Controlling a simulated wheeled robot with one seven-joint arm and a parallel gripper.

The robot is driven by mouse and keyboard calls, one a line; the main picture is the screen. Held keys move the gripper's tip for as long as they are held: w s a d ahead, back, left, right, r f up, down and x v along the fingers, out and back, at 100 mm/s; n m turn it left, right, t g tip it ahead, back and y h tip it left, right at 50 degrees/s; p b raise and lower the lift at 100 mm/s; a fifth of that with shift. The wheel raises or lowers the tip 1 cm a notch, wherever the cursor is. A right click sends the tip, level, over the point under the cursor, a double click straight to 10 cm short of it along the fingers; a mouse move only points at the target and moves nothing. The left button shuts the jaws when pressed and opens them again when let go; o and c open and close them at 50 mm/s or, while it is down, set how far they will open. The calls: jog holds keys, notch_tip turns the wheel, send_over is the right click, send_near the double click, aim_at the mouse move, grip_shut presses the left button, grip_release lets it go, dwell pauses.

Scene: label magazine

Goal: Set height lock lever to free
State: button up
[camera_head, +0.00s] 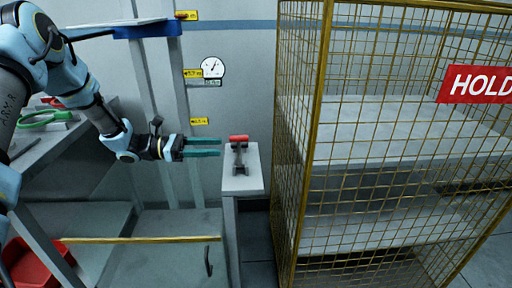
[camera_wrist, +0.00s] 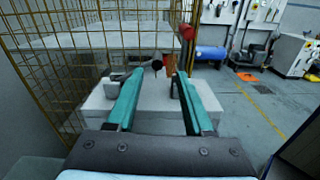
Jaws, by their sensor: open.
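The height lock lever (camera_head: 238,139) has a red grip and a dark bracket, and stands on a narrow pale post (camera_head: 243,183) left of the cage. My gripper (camera_head: 220,147) points right, with its two green fingers apart and empty. The fingertips are just left of the lever in the head view. The pale top of the post (camera_wrist: 150,118) lies below the fingers. Contact with the lever cannot be told.
A yellow wire cage (camera_head: 300,150) with shelves and a red HOLD sign (camera_head: 478,84) stands right of the post. A round gauge (camera_head: 212,68) is on the wall behind. A grey bench (camera_head: 62,130) with green-handled tool and a red bin (camera_head: 35,265) are at left.

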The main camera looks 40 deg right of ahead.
aim_at(250, 144)
jog(key=p+x, duration=0.1)
jog(key=x, duration=0.2)
jog(key=p+x, duration=0.1)
jog(key=x, duration=0.2)
jog(key=p+x, duration=0.1)
jog(key=x, duration=0.2)
jog(key=shift+d+r, duration=0.25)
jog(key=shift+d, duration=0.2)
jog(key=shift+s+d+f, duration=0.1)
jog(key=shift+s+d, duration=0.35)
jog(key=shift+d, duration=0.1)
jog(key=shift+c, duration=0.2)
grip_shut()
